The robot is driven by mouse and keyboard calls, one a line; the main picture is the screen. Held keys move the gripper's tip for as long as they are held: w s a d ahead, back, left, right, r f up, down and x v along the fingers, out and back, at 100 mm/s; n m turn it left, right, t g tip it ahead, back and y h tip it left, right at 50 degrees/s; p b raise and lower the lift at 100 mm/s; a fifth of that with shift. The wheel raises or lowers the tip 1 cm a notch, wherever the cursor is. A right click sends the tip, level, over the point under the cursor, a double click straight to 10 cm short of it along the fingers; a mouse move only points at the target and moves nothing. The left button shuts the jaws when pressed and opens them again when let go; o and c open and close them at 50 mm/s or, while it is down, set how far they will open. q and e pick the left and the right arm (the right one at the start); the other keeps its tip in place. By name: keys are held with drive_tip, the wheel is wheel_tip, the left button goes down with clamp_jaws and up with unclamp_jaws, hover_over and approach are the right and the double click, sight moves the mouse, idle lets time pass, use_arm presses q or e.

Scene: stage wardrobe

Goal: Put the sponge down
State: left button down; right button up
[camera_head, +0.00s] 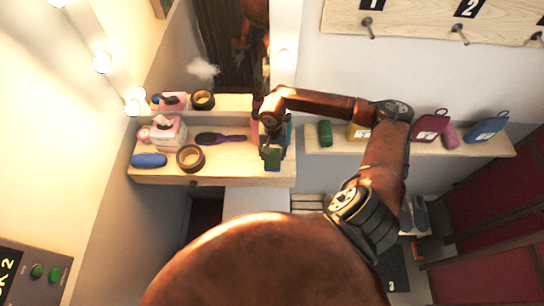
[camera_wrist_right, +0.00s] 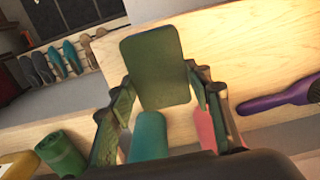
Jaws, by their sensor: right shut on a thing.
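The sponge is a dark green rounded block; it shows in the right wrist view (camera_wrist_right: 155,70) between the two fingers, and in the head view (camera_head: 272,163). My right gripper (camera_head: 271,147) is shut on it, near the right end of the wooden dressing table (camera_head: 236,176). In the right wrist view, the fingers of the right gripper (camera_wrist_right: 158,92) flank the sponge's sides, with the wooden top behind it. I cannot tell whether the sponge touches the table. My left gripper is not in view.
A purple brush (camera_head: 221,138), a brown tape roll (camera_head: 190,158), a tissue box (camera_head: 163,134) and a blue case (camera_head: 149,160) occupy the table's left and middle. Teal (camera_wrist_right: 149,135) and pink things stand close to the gripper. A wall shelf (camera_head: 400,149) holds a green roll (camera_head: 326,133) and tagged bags.

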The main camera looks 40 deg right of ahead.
sight(272, 155)
drive_tip(key=shift+w+f, duration=0.2)
wheel_tip(272, 155, down, 3)
drive_tip(key=shift+r+p, duration=0.1)
drive_tip(key=shift+p, duration=0.95)
drive_tip(key=shift+w+d+f, duration=0.1)
drive_tip(key=shift+f, duration=0.1)
drive_tip(key=shift+f+b, duration=0.25)
drive_tip(key=shift+b, duration=0.15)
drive_tip(key=o, duration=1)
drive_tip(key=shift+r, duration=0.1)
